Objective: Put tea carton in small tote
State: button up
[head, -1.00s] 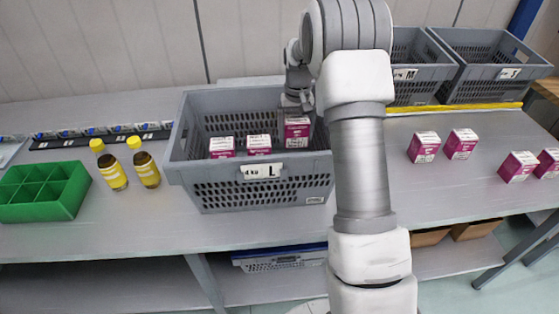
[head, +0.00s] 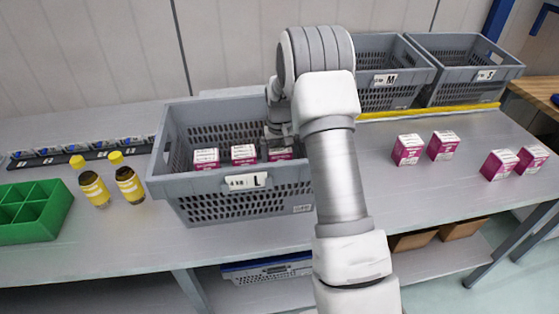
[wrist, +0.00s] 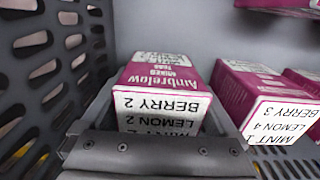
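Magenta-and-white tea cartons stand in the grey L tote (head: 160,165); two of them are a left carton (head: 206,158) and a middle carton (head: 243,154). A third carton (head: 281,154) is at my gripper (head: 279,138), low inside the tote on its right side. In the wrist view this carton (wrist: 160,85) lies between my gripper's two fingers, which appear to press its sides. Its lower part is hidden by the gripper. The small tote (head: 470,82), marked S, stands at the back right and looks empty.
A grey M tote (head: 388,98) stands between the L tote and the S tote. Several tea cartons (head: 442,146) stand on the right of the table. Two yellow-capped bottles (head: 128,181) and a green divided box (head: 35,225) are at the left.

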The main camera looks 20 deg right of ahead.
notch_tip(320, 180, up, 11)
jog(key=shift+r+p, duration=0.1)
jog(key=shift+p, duration=0.35)
jog(key=shift+r, duration=0.7)
jog(key=s+a+r+n+t, duration=0.1)
jog(key=s+a+r+t, duration=0.1)
jog(key=s+a+r, duration=0.5)
jog(key=s+a+r+n+t, duration=0.1)
jog(key=s+a+r+t, duration=0.1)
jog(key=s+r, duration=0.95)
jog(key=s+a+f, duration=0.1)
jog(key=s+f, duration=0.1)
jog(key=s, duration=0.5)
jog(key=s+a+f+t, duration=0.1)
jog(key=s+f, duration=0.1)
jog(key=s, duration=0.4)
jog(key=shift+s+a+f+t, duration=0.25)
jog(key=shift+s+f+t, duration=0.05)
jog(key=shift+s+f, duration=0.05)
